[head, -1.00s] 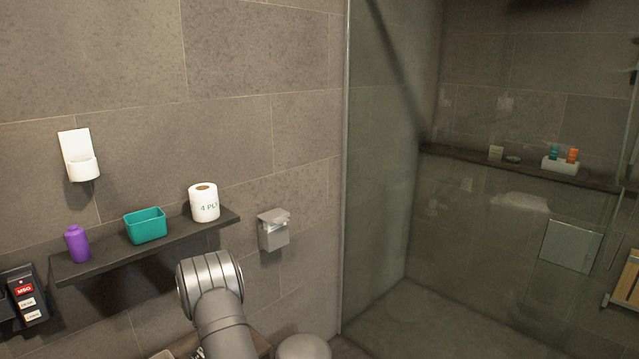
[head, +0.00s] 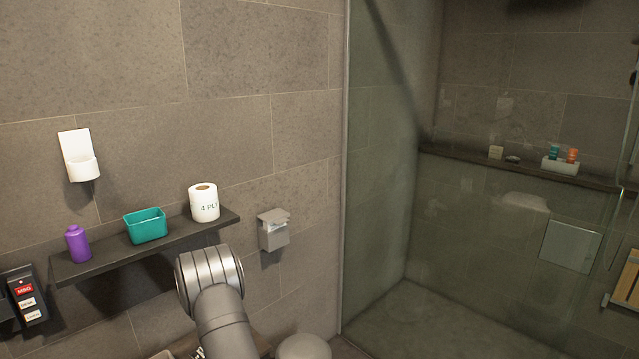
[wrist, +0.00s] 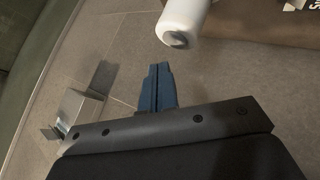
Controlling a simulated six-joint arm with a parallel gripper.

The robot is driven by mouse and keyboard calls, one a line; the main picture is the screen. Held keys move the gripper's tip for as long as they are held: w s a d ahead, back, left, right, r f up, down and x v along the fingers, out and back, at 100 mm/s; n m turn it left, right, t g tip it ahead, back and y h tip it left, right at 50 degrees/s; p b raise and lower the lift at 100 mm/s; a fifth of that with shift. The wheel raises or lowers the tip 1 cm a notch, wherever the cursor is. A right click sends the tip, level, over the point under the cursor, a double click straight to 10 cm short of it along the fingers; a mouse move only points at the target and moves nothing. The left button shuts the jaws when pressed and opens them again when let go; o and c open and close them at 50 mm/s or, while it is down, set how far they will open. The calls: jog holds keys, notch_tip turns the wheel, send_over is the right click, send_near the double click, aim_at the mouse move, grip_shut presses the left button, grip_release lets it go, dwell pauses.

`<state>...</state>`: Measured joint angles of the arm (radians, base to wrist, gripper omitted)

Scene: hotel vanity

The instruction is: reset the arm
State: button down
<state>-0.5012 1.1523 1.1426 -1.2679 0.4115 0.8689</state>
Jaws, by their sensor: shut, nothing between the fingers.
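My gripper (wrist: 158,70) shows in the wrist view with its blue fingers closed together and nothing between them. It points toward the tiled wall, apart from the things around it. In the head view only a grey rounded link of my arm shows, low and left of centre; the gripper itself does not show there.
A dark shelf (head: 100,266) on the left wall holds a purple bottle (head: 77,244), a teal bin (head: 145,226) and a toilet roll (head: 204,203). A metal paper holder (head: 273,230) is right of it. A glass shower panel (head: 375,200) stands further right.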

notch_tip(320, 180, down, 2)
jog(key=shift+f, duration=0.15)
jog(key=s+d+r+g+y, duration=0.1)
jog(key=s+d+r+g, duration=0.1)
jog(key=r, duration=0.7)
jog(key=s+d+r+g+y, duration=0.1)
jog(key=s+d+r+g, duration=0.1)
jog(key=r, duration=0.7)
jog(key=s+d+r+g+y, duration=0.1)
jog(key=d+r, duration=0.4)
jog(key=r, duration=0.5)
jog(key=shift+s+d+g, duration=0.15)
jog(key=shift+s+g, duration=0.35)
jog(key=shift+s, duration=0.9)
jog(key=c, duration=2.1)
grip_release()
